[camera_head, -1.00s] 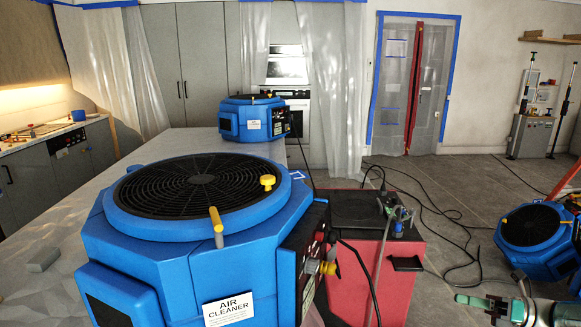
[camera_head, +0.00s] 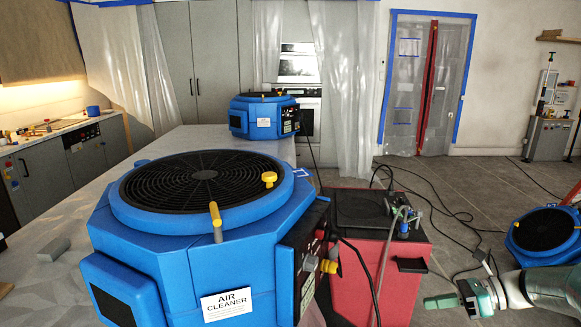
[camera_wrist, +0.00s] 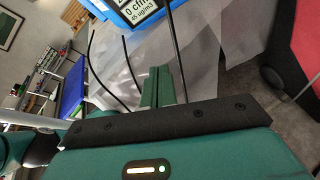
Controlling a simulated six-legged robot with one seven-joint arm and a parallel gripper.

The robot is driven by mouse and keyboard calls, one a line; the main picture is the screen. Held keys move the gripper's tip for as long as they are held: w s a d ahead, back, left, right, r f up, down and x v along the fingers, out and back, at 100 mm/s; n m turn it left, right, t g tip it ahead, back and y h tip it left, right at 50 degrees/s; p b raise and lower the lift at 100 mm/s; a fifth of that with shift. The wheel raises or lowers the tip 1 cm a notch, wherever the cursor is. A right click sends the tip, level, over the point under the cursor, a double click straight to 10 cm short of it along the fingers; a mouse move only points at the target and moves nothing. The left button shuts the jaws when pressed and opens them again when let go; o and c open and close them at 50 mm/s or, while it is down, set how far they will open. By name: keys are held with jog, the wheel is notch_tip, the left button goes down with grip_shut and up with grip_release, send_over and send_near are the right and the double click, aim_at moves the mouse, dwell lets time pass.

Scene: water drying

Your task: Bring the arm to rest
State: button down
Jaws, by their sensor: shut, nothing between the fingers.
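My gripper (camera_head: 440,301) shows at the lower right of the head view, with green fingers and a pale arm behind it. It is shut and empty, and stands apart to the right of the red cabinet. In the wrist view my green gripper fingers (camera_wrist: 158,86) are pressed together beyond the black palm plate, with nothing between them. The arm reaches in from the right edge of the head view.
A blue air cleaner (camera_head: 160,243) fills the front of the counter, and a second one (camera_head: 262,116) stands farther back. The red cabinet (camera_head: 350,285) is beside the counter. Black cables (camera_head: 450,215) cross the floor. Another blue machine (camera_head: 540,232) stands at the right.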

jog(key=s+a+r+n+g+h, duration=0.2)
jog(key=s+a+n+h, duration=0.25)
jog(key=a, duration=0.45)
jog(key=s+a+r+n+t+h, duration=0.2)
jog(key=s+a+n+h, duration=0.2)
jog(key=s+n, duration=0.4)
jog(key=s+a+r+n+t+h, duration=0.2)
jog(key=s+a+n+h, duration=0.3)
jog(key=n, duration=0.8)
jog(key=s, duration=0.3)
jog(key=shift+r, duration=0.4)
